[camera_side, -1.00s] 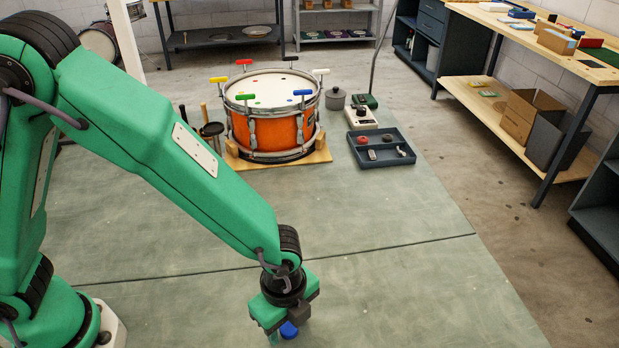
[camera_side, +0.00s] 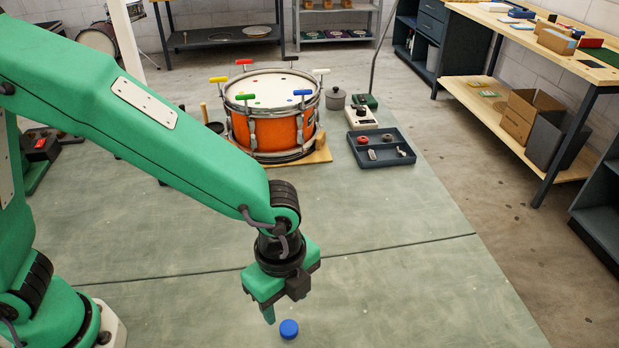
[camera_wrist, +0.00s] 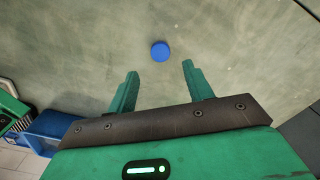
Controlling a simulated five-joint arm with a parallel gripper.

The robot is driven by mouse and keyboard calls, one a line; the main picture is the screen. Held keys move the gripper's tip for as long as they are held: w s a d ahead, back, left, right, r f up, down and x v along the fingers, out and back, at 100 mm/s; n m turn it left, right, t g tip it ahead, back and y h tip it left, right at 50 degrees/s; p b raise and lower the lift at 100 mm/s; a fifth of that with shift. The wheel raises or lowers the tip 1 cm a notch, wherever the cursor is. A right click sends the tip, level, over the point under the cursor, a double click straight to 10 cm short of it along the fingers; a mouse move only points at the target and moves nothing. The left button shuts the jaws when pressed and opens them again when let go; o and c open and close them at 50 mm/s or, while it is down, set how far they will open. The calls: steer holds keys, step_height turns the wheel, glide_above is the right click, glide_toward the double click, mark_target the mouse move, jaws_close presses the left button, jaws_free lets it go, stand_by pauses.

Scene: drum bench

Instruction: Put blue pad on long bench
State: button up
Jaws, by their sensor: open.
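A round blue pad (camera_side: 289,329) lies flat on the green-grey mat near the front in the side view. It also shows in the wrist view (camera_wrist: 160,51), centred just beyond the fingertips. My gripper (camera_side: 269,315) is above the mat, slightly up and left of the pad, pointing down. In the wrist view its two fingers (camera_wrist: 160,70) are spread wide with nothing between them. A long wooden-topped bench (camera_side: 525,35) stands at the upper right.
An orange drum (camera_side: 268,132) with coloured tuning keys stands on a board at the back of the mat. Beside it is a dark tray (camera_side: 381,162) with small parts. The bench holds several boxes and tools, and its lower shelf (camera_side: 470,105) holds cartons. The mat around the pad is clear.

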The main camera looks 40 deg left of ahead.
step_height(320, 180, up, 5)
steer(key=shift+f, duration=0.2)
stand_by(0.6)
steer(key=w+a+r+n+t+h, duration=0.1)
steer(key=a+r+n, duration=0.4)
steer(key=a, duration=0.3)
steer(key=w+a+r+n+t, duration=0.1)
steer(key=a+r+n+t, duration=0.1)
steer(key=a+r+n, duration=0.4)
steer(key=s+a+n+t, duration=0.1)
steer(key=s+a+n, duration=0.2)
steer(key=a, duration=0.3)
steer(key=s+a+r+n+t+y, duration=0.1)
steer(key=s+a+n, duration=0.2)
steer(key=a+n, duration=0.3)
steer(key=shift+a+t, duration=0.3)
steer(key=shift+a, duration=0.2)
